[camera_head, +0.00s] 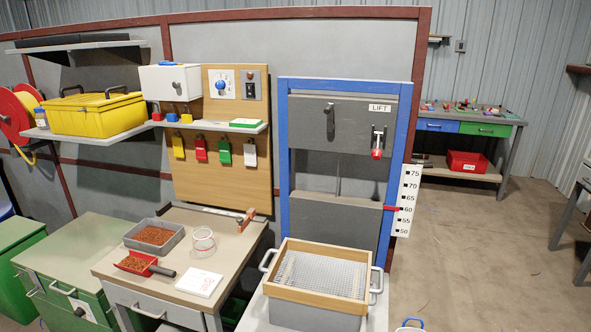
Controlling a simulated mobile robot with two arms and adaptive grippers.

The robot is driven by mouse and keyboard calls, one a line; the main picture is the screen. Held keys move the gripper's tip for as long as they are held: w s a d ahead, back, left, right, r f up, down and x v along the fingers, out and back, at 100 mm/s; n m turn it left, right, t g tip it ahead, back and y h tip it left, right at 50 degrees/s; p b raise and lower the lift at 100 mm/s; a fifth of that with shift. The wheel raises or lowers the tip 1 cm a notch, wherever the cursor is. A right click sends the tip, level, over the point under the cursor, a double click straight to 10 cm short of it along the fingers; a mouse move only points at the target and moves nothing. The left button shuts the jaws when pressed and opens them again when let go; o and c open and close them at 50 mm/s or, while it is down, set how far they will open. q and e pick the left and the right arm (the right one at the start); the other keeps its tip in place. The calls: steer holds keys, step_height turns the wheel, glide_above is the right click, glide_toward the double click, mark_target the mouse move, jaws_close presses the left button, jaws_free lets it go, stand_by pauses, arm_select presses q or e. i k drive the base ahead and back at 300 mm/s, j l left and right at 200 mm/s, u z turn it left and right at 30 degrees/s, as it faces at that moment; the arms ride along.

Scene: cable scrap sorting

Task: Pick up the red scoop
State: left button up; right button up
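The red scoop (133,264) lies on the small light-topped bench (208,272) at the lower left. It holds orange-brown granules, and its dark handle points right. It lies in front of a grey tray (171,242) of similar granules. A clear round container (202,240) and a white card or pad with faint red marks (198,283) lie to its right. Neither of my grippers shows in the head view.
A wooden-framed sieve (288,291) on a grey box stands right of the bench, before a blue-framed lift (283,170). Green cabinets (72,257) stand left. A shelf with a yellow case (97,117) hangs behind. Floor at right is mostly clear.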

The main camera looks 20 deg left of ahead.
mark_target(139, 263)
steer(key=j+u, duration=0.15)
steer(key=u, duration=1.45)
steer(key=z, duration=0.65)
steer(key=j+z, duration=0.75)
steer(key=k+j+z, duration=0.1)
steer(key=j+z, duration=0.15)
steer(key=z, duration=0.15)
steer(key=k+j+z, duration=0.1)
steer(key=j+z, duration=0.25)
